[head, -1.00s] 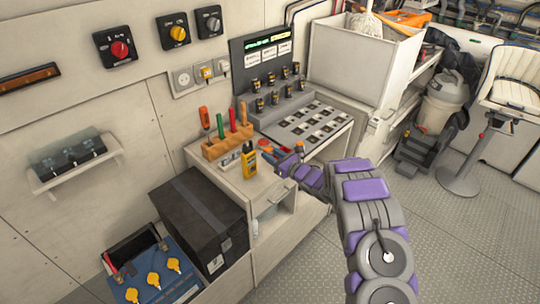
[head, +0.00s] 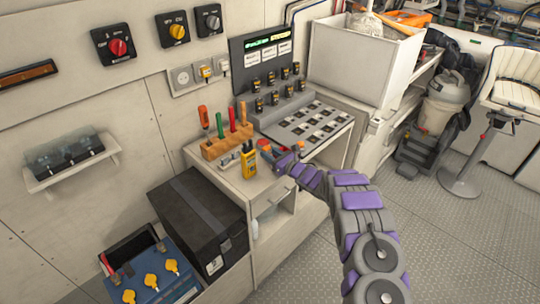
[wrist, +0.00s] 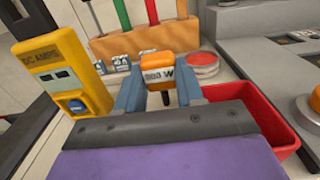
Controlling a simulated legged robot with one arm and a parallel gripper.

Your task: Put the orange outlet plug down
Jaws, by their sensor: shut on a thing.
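The orange outlet plug (wrist: 156,67) shows in the wrist view, with a label on its near face. My gripper (wrist: 159,86) is shut on it, one blue-grey finger on each side. The plug is over the pale counter top (head: 232,180), in front of the wooden tool block (wrist: 150,40). I cannot tell whether its underside touches the counter. In the head view my gripper (head: 270,156) is at the counter, right of the yellow meter (head: 248,165); the plug is hard to make out there.
The yellow meter (wrist: 62,62) stands close on the left in the wrist view. A red round tin (wrist: 203,64) is just right of the plug. A red bin (wrist: 262,112) lies to the right, beside a grey console (head: 312,124). Small sockets line the block's front.

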